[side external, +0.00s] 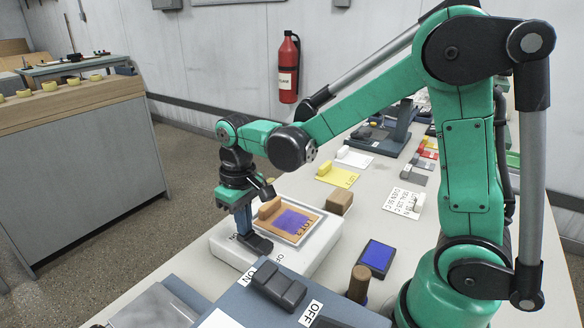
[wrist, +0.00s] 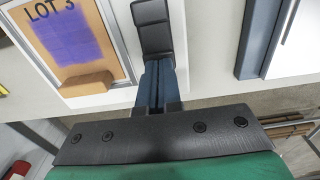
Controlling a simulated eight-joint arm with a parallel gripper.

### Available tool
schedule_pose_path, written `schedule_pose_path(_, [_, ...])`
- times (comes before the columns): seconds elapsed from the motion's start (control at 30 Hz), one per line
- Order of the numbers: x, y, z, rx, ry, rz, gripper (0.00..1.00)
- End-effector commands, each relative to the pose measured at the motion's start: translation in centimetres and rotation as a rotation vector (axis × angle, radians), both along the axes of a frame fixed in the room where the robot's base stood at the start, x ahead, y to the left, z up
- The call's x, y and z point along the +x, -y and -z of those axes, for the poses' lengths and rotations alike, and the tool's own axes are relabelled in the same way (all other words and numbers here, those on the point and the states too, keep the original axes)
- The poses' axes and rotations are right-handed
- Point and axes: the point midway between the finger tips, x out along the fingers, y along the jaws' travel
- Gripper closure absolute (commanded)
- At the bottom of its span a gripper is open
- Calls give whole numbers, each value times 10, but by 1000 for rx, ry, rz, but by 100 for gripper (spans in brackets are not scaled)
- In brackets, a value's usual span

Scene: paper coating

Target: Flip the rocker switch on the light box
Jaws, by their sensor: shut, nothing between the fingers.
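The light box (side external: 318,245) is a low white box on the bench. A dark rocker switch (side external: 257,245) sits on its near-left edge, with partly hidden lettering at its ends. The switch also shows at the top of the wrist view (wrist: 152,24). My gripper (side external: 244,232) points down at the switch's left end with blue-grey fingers shut together and empty. In the wrist view my gripper (wrist: 158,62) overlaps the near end of the switch; I cannot tell if it touches. An orange-brown board (side external: 291,222) with a purple patch and "LOT 3" lies on the light box.
A blue-grey box (side external: 225,300) with its own dark rocker (side external: 277,286), labelled ON and OFF, stands close in front. A blue ink pad (side external: 378,257), a wooden knob (side external: 359,283) and a wooden block (side external: 340,203) stand to the right. A yellow card (side external: 338,176) lies behind.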

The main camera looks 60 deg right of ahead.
Motion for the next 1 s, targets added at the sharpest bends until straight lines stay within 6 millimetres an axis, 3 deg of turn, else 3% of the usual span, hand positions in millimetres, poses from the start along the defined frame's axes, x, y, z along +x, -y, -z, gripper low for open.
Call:
schedule_pose_path(0.53, [0, 0, 5, 0, -1, 0, 100])
schedule_pose_path(1.0, [0, 0, -34, 0, -1, 0, 100])
